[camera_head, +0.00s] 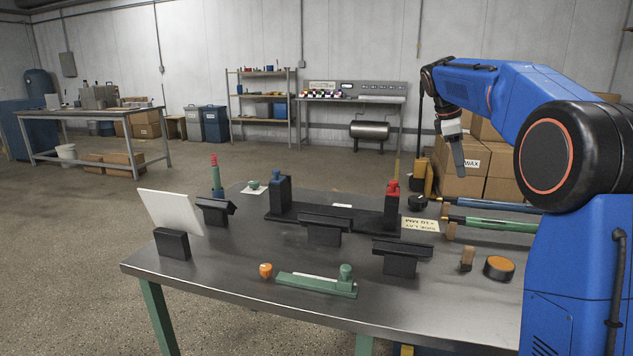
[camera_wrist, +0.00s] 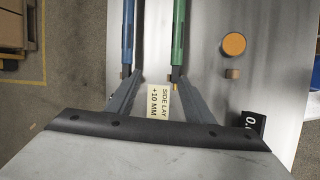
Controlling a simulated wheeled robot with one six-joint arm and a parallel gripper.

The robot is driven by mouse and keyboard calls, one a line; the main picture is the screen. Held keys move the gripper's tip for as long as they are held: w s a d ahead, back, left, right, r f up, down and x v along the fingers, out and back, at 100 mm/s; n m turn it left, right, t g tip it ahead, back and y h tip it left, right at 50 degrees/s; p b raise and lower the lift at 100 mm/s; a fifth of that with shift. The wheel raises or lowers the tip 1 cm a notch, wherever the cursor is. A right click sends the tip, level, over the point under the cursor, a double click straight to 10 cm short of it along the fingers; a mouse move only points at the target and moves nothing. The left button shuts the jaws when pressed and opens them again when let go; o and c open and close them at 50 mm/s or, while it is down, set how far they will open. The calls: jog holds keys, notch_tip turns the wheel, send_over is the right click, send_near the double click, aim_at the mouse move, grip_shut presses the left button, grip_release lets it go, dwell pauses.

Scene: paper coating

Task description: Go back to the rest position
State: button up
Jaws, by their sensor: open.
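My gripper (camera_head: 457,158) hangs above the right back part of the metal table (camera_head: 240,290), pointing down. In the wrist view both fingers of my gripper (camera_wrist: 158,76) stand apart, with nothing held between them. Below lies a pale label reading "SIDE LAY +10 MM" (camera_wrist: 159,103); it also shows on the table in the head view (camera_head: 420,225). A blue-handled tool (camera_wrist: 128,40) and a green-handled tool (camera_wrist: 178,40) lie side by side, partly overlapped by the fingers in the wrist view.
A black bar fixture (camera_head: 340,214) carries a blue-topped block (camera_head: 279,190) and a red-topped block (camera_head: 391,202). Black stands, a white panel (camera_head: 172,212), a green holder (camera_head: 318,284), an orange knob (camera_head: 265,270) and an orange-topped puck (camera_head: 498,267) stand around it. Cardboard boxes (camera_head: 463,185) are stacked behind.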

jog(key=s+a+f+m+t+y, duration=0.1)
jog(key=s+a+f+m, duration=0.1)
jog(key=s, duration=0.7)
jog(key=s+a+f+m+y, duration=0.1)
jog(key=s+a+f+m, duration=0.15)
jog(key=s, duration=0.55)
jog(key=s+a+f+m+t, duration=0.1)
jog(key=s+a+m, duration=0.15)
jog(key=s, duration=0.65)
jog(key=s+a+f+m+y, duration=0.1)
jog(key=s+a+f+m, duration=0.1)
jog(key=s+f, duration=0.6)
jog(key=s+a+f+m+t+y, duration=0.1)
jog(key=s+a+f+m, duration=0.2)
jog(key=s+f, duration=0.6)
jog(key=s+m, duration=0.1)
jog(key=s, duration=0.3)
jog(key=shift+a+f+t, duration=0.15)
jog(key=shift+a+t, duration=0.1)
jog(key=shift+t, duration=0.05)
